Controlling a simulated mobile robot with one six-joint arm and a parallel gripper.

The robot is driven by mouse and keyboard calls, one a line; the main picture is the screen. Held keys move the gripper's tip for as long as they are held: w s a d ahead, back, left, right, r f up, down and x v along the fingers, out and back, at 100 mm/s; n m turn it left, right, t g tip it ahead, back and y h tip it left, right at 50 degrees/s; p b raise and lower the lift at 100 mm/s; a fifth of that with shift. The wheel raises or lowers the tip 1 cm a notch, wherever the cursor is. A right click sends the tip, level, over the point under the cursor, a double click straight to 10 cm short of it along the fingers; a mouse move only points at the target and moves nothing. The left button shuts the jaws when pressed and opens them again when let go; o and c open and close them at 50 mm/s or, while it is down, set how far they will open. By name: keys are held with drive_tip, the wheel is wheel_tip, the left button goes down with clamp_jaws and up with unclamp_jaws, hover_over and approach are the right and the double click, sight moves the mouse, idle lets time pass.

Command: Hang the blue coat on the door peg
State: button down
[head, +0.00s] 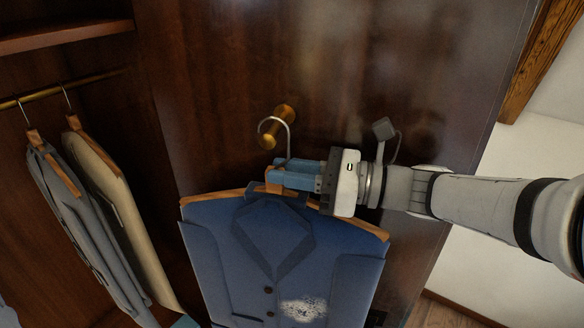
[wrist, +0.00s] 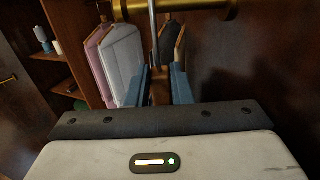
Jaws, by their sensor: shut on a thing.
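The blue coat (head: 272,235) hangs from a wooden hanger (head: 358,225) in front of the dark door, with a pale speckled patch low on its front. My gripper (head: 275,174) comes from the right and is shut on the hanger's wooden neck, just above the collar. In the wrist view its blue fingers (wrist: 160,88) stand on either side of the neck. The brass door peg (head: 284,115) is just above. The metal hook (head: 288,140) curves around the peg in the head view; whether it bears on the peg I cannot tell. The wrist view shows the peg (wrist: 205,9) crossing the hook's stem (wrist: 153,40).
A brass rail (head: 60,88) in the open armoire at left holds a grey garment (head: 85,225) and a cream one (head: 115,205). The wrist view shows shelves (wrist: 60,57) with small items at left. The door (head: 400,70) is bare around the peg.

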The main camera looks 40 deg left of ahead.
drive_tip(key=shift+f, duration=0.25)
drive_tip(key=c, duration=1.3)
unclamp_jaws()
drive_tip(key=shift+o, duration=0.5)
drive_tip(key=shift+f, duration=0.15)
drive_tip(key=b+v, duration=0.2)
drive_tip(key=v, duration=0.4)
drive_tip(key=shift+w+d, duration=0.15)
drive_tip(key=shift+d, duration=0.1)
drive_tip(key=shift+w+d+b, duration=0.25)
drive_tip(key=shift+d+b, duration=0.1)
drive_tip(key=shift+d, duration=0.3)
